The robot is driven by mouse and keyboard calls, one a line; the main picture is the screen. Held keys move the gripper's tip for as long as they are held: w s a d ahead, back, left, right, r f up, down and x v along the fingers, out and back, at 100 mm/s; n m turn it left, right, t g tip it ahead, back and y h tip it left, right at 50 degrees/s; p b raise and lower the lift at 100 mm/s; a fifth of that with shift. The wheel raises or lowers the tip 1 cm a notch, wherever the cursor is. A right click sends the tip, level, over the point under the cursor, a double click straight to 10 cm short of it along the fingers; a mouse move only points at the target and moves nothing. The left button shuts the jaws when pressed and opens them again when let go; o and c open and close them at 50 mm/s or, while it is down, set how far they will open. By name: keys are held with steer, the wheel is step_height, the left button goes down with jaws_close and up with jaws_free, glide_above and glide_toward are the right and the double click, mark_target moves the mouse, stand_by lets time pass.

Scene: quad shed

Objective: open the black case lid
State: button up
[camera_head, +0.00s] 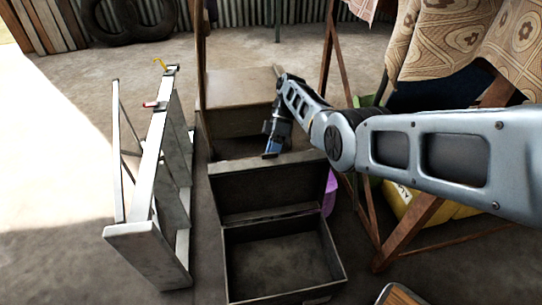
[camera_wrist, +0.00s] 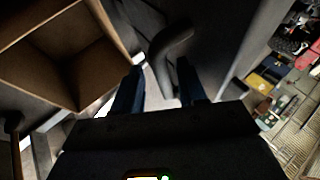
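The black case stands open on the floor in the head view, with its empty base (camera_head: 335,262) in front and its lid (camera_head: 265,192) raised roughly upright at the back. My gripper (camera_head: 272,152) is just behind the lid's top edge, pointing down; I cannot tell whether it touches the lid. In the wrist view my gripper (camera_wrist: 160,70) has its two blue fingers apart with no object held between them. A dark curved handle (camera_wrist: 172,42) shows just beyond the fingertips; which thing it belongs to is unclear.
A brown open box (camera_head: 235,90) stands behind the case. A wooden trestle (camera_head: 410,230) with a patterned cloth (camera_head: 440,45) is on the right. A purple object (camera_head: 330,192) sits beside the lid.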

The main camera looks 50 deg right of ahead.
steer(key=shift+w+r, duration=0.1)
steer(key=shift+r, duration=0.05)
steer(key=v, duration=0.7)
steer(key=shift+d+r, duration=0.2)
steer(key=shift+d, duration=0.05)
stand_by(0.4)
